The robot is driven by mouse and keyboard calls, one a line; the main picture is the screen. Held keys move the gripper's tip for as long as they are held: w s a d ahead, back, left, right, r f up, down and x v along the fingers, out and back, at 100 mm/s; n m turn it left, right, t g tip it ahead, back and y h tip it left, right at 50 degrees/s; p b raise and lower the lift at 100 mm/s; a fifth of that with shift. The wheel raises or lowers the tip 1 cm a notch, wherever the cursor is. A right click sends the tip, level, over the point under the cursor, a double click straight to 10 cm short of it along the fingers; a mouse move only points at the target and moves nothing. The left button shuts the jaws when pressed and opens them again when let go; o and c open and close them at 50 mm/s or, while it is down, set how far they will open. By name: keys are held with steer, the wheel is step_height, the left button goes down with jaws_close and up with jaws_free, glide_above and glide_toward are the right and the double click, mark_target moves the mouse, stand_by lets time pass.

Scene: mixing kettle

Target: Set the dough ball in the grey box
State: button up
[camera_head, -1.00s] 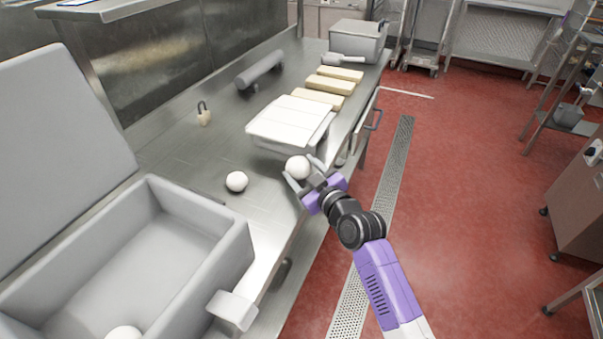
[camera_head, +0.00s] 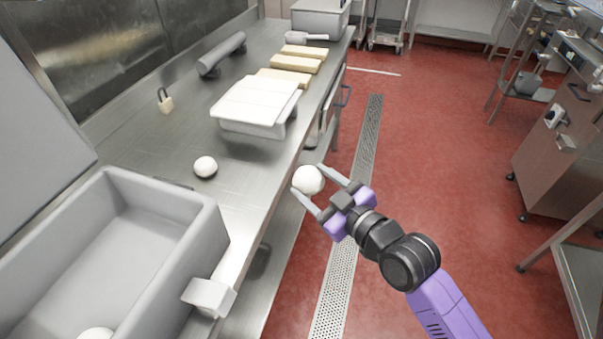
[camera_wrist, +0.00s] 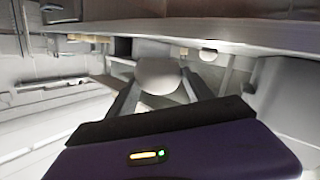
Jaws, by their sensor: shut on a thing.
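A white dough ball (camera_head: 308,180) is held between the fingers of my gripper (camera_head: 322,190), out over the table's front edge with the red floor below it. The wrist view shows the ball (camera_wrist: 158,75) between the two fingers. The grey box (camera_head: 205,235) stands open at the left end of the table, its lid raised behind it. One dough ball (camera_head: 96,334) lies inside the box, cut off by the picture's lower edge. Another dough ball (camera_head: 205,166) rests on the table behind the box's right side, apart from my gripper.
A lidded white container (camera_head: 256,103) stands mid-table, with pale blocks (camera_head: 290,62) and a grey bin (camera_head: 320,18) beyond. A padlock-like item (camera_head: 165,100) and a grey roller (camera_head: 221,54) lie toward the back. The box's latch (camera_head: 209,297) juts out in front.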

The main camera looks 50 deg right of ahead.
steer(key=shift+s+a, duration=0.15)
steer(key=shift+s, duration=0.35)
steer(key=shift+r, duration=0.2)
steer(key=shift+d, duration=0.35)
steer(key=w+a+f+n+y, duration=0.1)
steer(key=w+a+f, duration=0.15)
steer(key=f, duration=0.65)
steer(key=w+a+f+n+y, duration=0.15)
steer(key=a+f, duration=0.25)
steer(key=f, duration=0.6)
steer(key=w+a+f+y, duration=0.2)
steer(key=a+f, duration=0.1)
steer(key=a, duration=1)
steer(key=shift+n+t, duration=0.35)
steer(key=shift+t, duration=0.05)
